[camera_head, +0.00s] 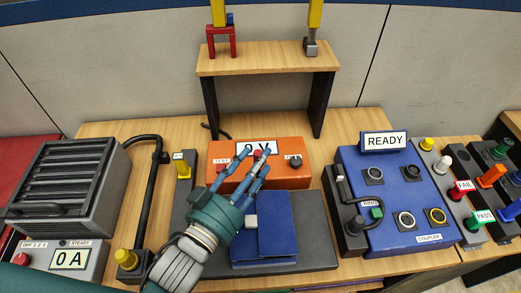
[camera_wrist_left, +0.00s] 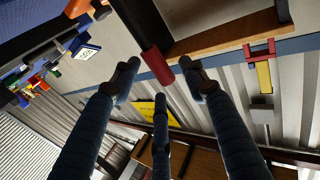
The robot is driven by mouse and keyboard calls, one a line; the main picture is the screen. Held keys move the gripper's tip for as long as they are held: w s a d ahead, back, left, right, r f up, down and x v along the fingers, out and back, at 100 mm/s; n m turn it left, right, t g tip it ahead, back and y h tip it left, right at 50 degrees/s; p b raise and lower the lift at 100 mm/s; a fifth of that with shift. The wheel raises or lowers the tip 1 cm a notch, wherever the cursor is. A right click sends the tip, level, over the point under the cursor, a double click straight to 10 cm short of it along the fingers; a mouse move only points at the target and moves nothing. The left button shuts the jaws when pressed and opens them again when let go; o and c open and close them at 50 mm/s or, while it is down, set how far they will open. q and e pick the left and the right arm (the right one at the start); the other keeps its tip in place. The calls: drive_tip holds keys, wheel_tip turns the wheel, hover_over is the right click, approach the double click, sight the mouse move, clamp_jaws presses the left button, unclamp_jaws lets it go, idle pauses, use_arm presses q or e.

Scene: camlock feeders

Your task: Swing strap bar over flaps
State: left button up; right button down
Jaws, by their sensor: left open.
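A blue folded piece with flap-like panels (camera_head: 278,240) lies on a dark plate (camera_head: 318,240) at the front centre. A small light-grey block shows at its upper left. My left gripper (camera_head: 254,158) comes in from the front left, its fingers spread and empty, pointing toward the orange box. Its hand covers the left part of the plate. I cannot tell which part is the strap bar.
The orange box (camera_head: 285,178) stands behind the hand. A blue panel marked READY (camera_head: 400,190) is at right, with coloured switches beyond. A black cable or bar (camera_head: 152,190) and a grey slatted unit (camera_head: 62,175) are at left. A wooden shelf (camera_head: 268,60) stands behind.

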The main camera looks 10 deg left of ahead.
use_arm(q)
drive_tip(key=shift+x, duration=1)
drive_tip(key=shift+w+d, duration=0.1)
